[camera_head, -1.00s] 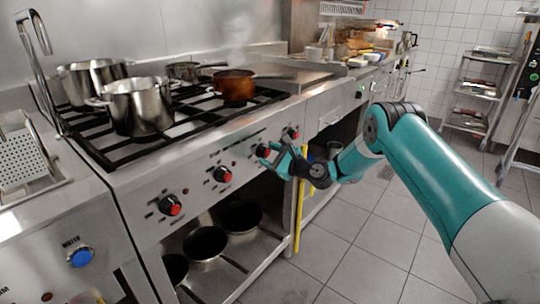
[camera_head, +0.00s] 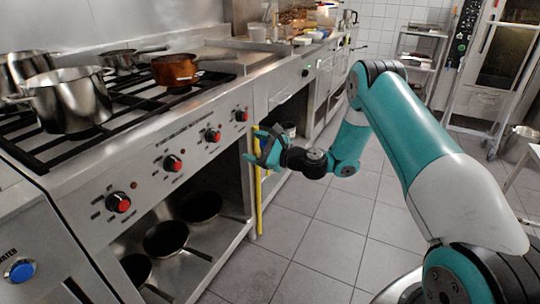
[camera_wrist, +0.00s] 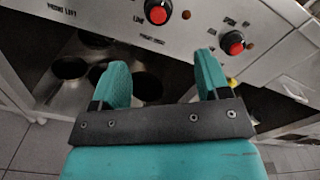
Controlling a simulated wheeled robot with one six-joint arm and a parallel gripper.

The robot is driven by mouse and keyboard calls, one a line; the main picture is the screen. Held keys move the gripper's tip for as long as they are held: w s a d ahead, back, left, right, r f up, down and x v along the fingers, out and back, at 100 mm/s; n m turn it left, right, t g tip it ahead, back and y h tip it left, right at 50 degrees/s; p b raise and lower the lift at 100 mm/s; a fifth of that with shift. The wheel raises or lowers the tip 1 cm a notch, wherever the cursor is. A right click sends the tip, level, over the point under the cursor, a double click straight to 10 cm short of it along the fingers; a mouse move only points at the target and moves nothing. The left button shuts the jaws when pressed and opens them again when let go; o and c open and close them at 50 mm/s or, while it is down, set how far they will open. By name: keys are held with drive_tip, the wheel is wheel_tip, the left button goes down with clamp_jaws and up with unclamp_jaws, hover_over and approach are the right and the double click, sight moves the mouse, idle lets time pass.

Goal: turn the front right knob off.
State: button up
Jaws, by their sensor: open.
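The steel stove front carries a row of several red-and-black knobs. The rightmost knob (camera_head: 241,115) and the one left of it (camera_head: 212,135) are near my gripper; which one is front right I cannot read for certain. My gripper (camera_head: 257,145) is open and empty, below and right of the rightmost knob, apart from the panel. In the wrist view, my teal fingers (camera_wrist: 160,62) are spread below the panel. One knob (camera_wrist: 158,11) is above the gap between them, and another knob (camera_wrist: 233,43) is above and right of the right finger. Knob markings are too small to read.
A silver pot (camera_head: 68,100) and a copper pan (camera_head: 175,70) stand on the burners. Dark pans (camera_head: 165,238) lie on the shelf below. A yellow vertical bar (camera_head: 258,190) is just below my gripper. The tiled floor (camera_head: 310,230) is clear.

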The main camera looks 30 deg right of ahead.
drive_tip(key=b+v, duration=0.5)
drive_tip(key=b, duration=0.3)
drive_tip(key=shift+s+f, duration=0.15)
drive_tip(key=shift+f, duration=0.05)
drive_tip(key=shift+a, duration=0.1)
